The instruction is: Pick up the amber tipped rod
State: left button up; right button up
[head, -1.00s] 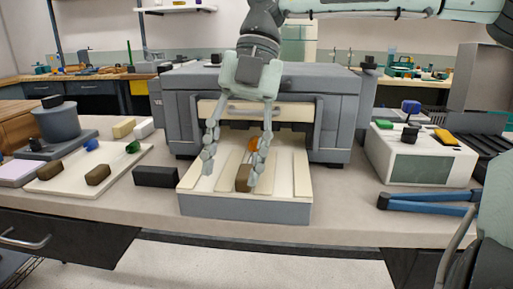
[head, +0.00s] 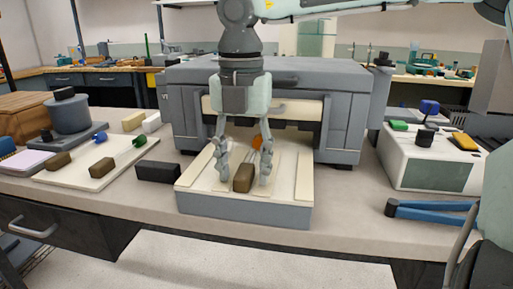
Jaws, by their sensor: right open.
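The amber tipped rod shows as a small orange tip (head: 257,142) at the back of the cream tray with the grey front (head: 245,210); most of the rod is hidden or too faint to see. A brown block (head: 244,178) is at the tray's front, in line with the orange tip. My right gripper (head: 244,178) points down over the tray and is open. One finger is to the left of the brown block and the other is to its right. I cannot tell whether either finger touches it. My left gripper is not in view.
A grey machine (head: 345,105) stands right behind the tray. A black block (head: 158,171) lies left of it, near a cream board (head: 75,183) with brown, blue and green pieces. A white box (head: 430,168) and blue-handled tool (head: 430,210) are at right.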

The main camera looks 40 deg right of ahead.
jog(key=shift+f, duration=0.2)
grip_shut()
jog(key=shift+r, duration=0.15)
dwell(0.3)
